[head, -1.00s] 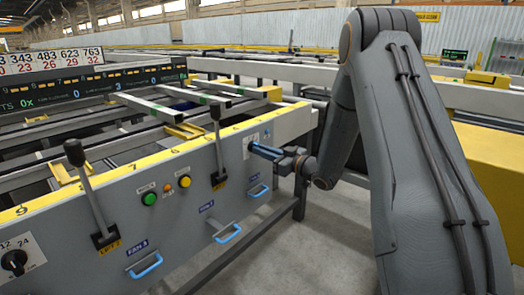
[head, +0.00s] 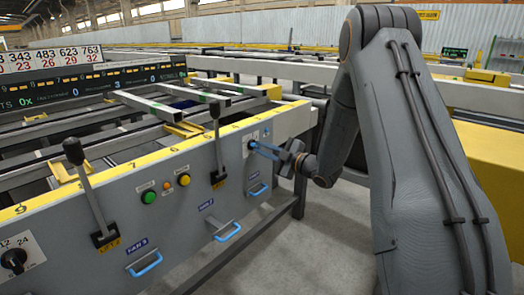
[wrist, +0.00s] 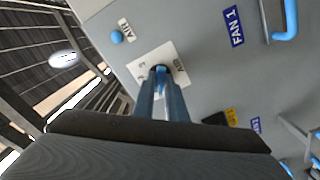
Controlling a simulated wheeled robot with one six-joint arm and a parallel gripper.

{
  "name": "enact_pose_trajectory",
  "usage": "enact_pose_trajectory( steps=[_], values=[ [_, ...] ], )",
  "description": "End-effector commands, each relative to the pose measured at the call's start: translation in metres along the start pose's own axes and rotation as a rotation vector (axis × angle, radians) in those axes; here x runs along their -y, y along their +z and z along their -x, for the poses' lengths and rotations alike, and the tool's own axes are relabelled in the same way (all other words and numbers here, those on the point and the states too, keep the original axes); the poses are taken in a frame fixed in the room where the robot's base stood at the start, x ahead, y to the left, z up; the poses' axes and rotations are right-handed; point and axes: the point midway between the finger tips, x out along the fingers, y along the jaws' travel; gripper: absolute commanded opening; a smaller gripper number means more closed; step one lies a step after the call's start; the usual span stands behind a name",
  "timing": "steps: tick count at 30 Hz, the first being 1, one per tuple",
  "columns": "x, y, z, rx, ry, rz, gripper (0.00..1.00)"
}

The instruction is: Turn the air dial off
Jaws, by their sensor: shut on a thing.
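The air dial is a dark round knob on a white plate (wrist: 141,72) marked AIR, on the grey front panel. In the head view the plate (head: 250,145) is near the panel's right end. My gripper (head: 257,146) reaches it from the right, its blue fingers shut on the dial. In the wrist view my gripper (wrist: 161,78) points straight at the plate, and its fingertips cover most of the air dial (wrist: 160,69). The dial's pointer and exact setting are hidden.
Two black-knobbed levers (head: 217,150) stand left of my gripper. Green (head: 149,198) and yellow (head: 184,180) buttons sit between them. Blue handles (head: 228,232) stick out low on the panel. A small blue knob (wrist: 117,37) and a FAN 1 label (wrist: 231,26) are near the plate.

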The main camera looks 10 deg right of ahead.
Motion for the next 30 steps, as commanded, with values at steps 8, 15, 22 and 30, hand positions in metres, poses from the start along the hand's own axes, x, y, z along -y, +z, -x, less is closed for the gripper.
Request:
enact_pose_trajectory(
  steps=[8,15,22,30],
  values=[
    [0.0012,-0.0038,-0.0012,-0.009,-0.003,0.096,0.00],
    [0.0016,-0.0042,-0.0013,-0.010,-0.004,0.118,0.00],
    [0.0020,-0.0044,-0.0014,-0.010,-0.004,0.117,0.00],
    [0.0003,-0.0013,0.0005,-0.004,-0.002,0.116,0.30]
  ],
)
